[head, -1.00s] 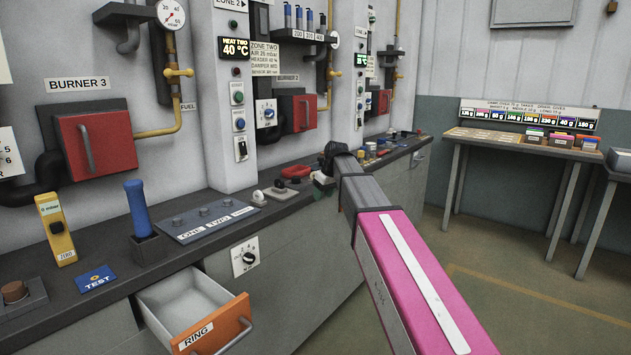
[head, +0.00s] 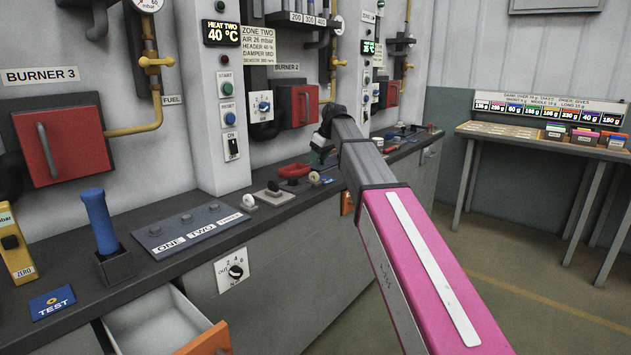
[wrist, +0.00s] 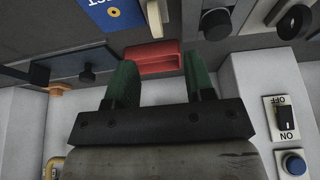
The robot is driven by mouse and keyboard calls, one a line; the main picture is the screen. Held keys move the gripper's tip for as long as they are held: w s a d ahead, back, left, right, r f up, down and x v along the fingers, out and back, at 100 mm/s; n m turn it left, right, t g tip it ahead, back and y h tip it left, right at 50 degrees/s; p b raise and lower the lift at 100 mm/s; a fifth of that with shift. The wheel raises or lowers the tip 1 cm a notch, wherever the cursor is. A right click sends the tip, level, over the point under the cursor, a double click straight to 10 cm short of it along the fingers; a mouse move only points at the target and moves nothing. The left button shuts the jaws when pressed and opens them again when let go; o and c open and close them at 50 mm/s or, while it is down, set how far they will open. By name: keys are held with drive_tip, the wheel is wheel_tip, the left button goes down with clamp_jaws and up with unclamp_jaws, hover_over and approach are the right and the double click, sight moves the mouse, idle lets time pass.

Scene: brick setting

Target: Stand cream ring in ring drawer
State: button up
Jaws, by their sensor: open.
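The open ring drawer (head: 160,318) has a white inside and an orange front, partly cut off by the bottom edge of the head view. My gripper (head: 319,150) is over the counter, partly hidden behind my pink arm. In the wrist view its green fingers (wrist: 160,68) are apart, with a red block-like thing beyond the gap between them. A small pale piece (head: 314,177) on the counter just below my gripper may be the cream ring; its shape is too small to tell. A cream piece (wrist: 154,18) also shows beyond the fingers in the wrist view.
A table with coloured boxes (head: 585,136) stands right. The floor between is clear.

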sight(313, 181)
drive_tip(key=x, duration=0.9)
drive_tip(key=shift+w+d+f, duration=0.1)
drive_tip(key=shift+w+f, duration=0.15)
drive_tip(key=shift+f, duration=0.15)
drive_tip(key=shift+c, duration=0.3)
drive_tip(key=c, duration=0.7)
drive_tip(key=shift+r, duration=0.15)
